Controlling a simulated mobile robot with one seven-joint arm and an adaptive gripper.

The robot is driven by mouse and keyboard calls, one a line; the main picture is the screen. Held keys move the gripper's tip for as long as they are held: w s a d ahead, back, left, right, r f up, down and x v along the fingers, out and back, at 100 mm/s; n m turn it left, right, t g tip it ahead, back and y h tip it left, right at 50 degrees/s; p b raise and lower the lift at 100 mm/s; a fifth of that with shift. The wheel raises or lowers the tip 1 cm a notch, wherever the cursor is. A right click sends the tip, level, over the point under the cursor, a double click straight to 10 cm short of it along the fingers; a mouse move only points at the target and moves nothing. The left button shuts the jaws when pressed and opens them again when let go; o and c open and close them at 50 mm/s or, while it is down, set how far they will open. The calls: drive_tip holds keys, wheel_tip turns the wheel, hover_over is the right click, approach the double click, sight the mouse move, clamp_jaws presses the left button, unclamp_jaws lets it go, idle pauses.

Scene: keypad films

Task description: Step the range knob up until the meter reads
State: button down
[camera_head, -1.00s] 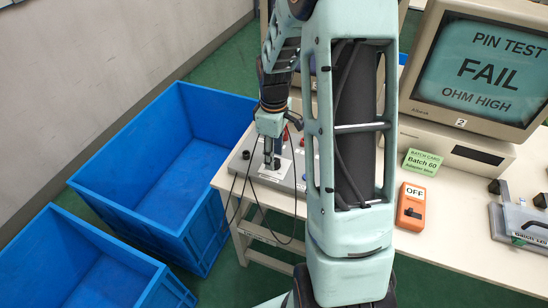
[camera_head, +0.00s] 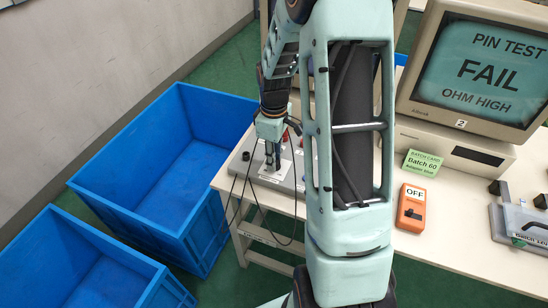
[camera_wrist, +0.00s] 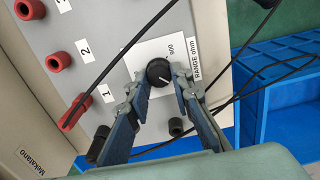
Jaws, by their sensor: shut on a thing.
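The range knob (camera_wrist: 159,72) is a round black knob with a white pointer line. It sits on a white plate (camera_wrist: 150,50) marked "RANGE ohm" on a grey panel (camera_wrist: 120,20). A number by the knob is small, perhaps 500 or 900. My gripper (camera_wrist: 158,80) has its two fingers on either side of the knob, shut on it. In the head view my gripper (camera_head: 272,160) reaches down to the panel. I cannot make out a meter reading; the monitor (camera_head: 485,65) shows "PIN TEST FAIL OHM HIGH".
Red sockets (camera_wrist: 60,57) numbered 1, 2 and 3 lie beside the knob, and black cables cross the panel. An orange box (camera_head: 411,207) reading "OFF" and a green batch card (camera_head: 422,163) are on the table. Blue crates (camera_head: 150,165) stand on the floor at left.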

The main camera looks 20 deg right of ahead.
drive_tip(key=m, duration=0.6)
drive_tip(key=shift+w+m, duration=0.1)
drive_tip(key=shift+m, duration=0.3)
drive_tip(key=m, duration=0.3)
drive_tip(key=shift+d+m, duration=0.15)
drive_tip(key=shift+m, duration=0.15)
drive_tip(key=m, duration=0.3)
drive_tip(key=shift+r+m, duration=0.1)
drive_tip(key=shift+m, duration=0.3)
drive_tip(key=m+p, duration=0.2)
drive_tip(key=m, duration=0.4)
drive_tip(key=shift+d, duration=0.1)
drive_tip(key=m+p, duration=0.2)
drive_tip(key=m, duration=0.4)
drive_tip(key=shift+m, duration=0.3)
drive_tip(key=c, duration=1.7)
unclamp_jaws()
drive_tip(key=shift+s, duration=0.2)
